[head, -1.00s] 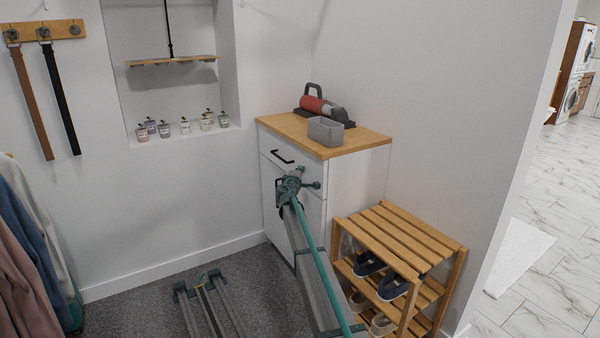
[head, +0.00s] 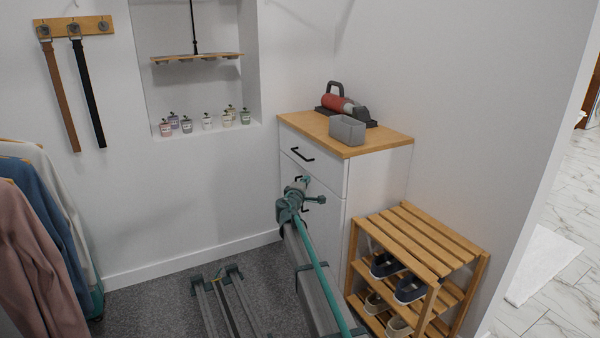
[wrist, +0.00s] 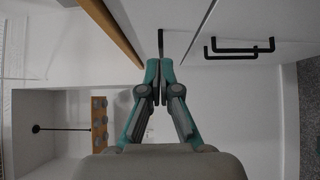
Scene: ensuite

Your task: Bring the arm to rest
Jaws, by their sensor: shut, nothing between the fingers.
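My gripper shows in the wrist view (wrist: 158,75) with its two teal fingertips together and nothing between them. In the head view my gripper (head: 304,180) is at the end of my arm, in front of the white cabinet (head: 372,185). The cabinet's black handles (wrist: 240,50) show beyond the fingers in the wrist view. I cannot tell from the pictures whether the fingertips touch the cabinet front.
A wooden shoe rack (head: 425,240) with shoes stands right of my arm. A grey bin (head: 347,130) and a red-and-grey device (head: 340,103) are on the cabinet top. Clothes (head: 40,240) hang at left. Small pots (head: 207,122) stand in the wall niche.

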